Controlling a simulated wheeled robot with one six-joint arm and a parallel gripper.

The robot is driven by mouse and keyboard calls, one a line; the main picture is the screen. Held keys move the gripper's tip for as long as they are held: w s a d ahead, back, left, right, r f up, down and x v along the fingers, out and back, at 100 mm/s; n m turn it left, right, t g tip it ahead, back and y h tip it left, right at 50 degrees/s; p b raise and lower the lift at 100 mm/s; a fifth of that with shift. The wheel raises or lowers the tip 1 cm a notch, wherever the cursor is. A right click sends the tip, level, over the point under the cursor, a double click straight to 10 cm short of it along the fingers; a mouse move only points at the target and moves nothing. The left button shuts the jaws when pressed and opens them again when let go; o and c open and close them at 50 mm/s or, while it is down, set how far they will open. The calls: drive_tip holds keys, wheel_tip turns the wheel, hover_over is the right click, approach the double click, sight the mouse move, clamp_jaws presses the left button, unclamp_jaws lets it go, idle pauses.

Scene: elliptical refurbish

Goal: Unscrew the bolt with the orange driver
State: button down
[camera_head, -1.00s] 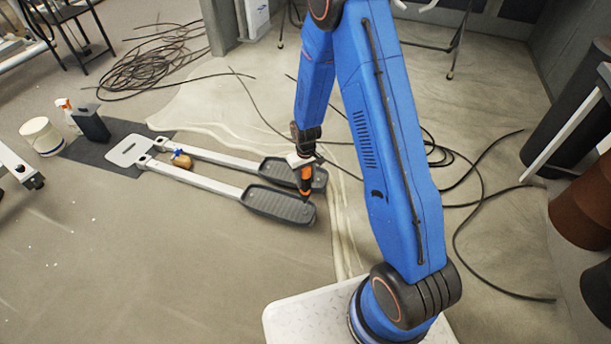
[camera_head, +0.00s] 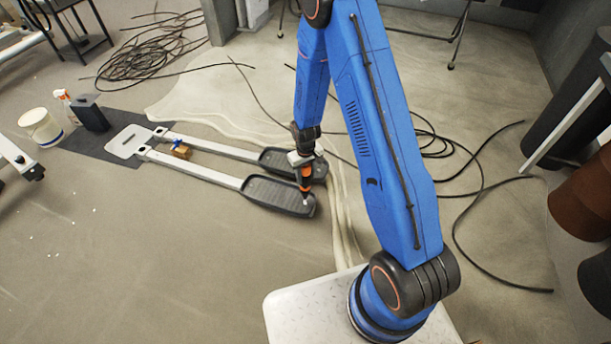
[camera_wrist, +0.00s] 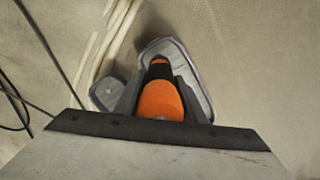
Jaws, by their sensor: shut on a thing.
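My gripper (camera_head: 304,163) is shut on the orange driver (camera_head: 305,180), which hangs with its tip down over the near black foot pedal (camera_head: 270,194). In the wrist view the orange and black driver (camera_wrist: 160,100) sits between my dark fingers, with the grey pedal (camera_wrist: 200,85) beneath and around it. A small pale spot, possibly the bolt, shows at the driver's lower end in the head view. I cannot tell whether the tip touches it.
The second pedal (camera_head: 311,172) lies just behind. White bars lead left to a white plate (camera_head: 128,144) on a dark mat (camera_head: 85,148). A small brown item (camera_head: 181,152), black container (camera_head: 91,115), spray bottle (camera_head: 66,100) and white bucket (camera_head: 40,127) stand there. Cables (camera_head: 145,62) lie on the floor.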

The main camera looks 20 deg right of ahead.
drive_tip(key=shift+r, duration=0.25)
drive_tip(key=shift+r, duration=4.3)
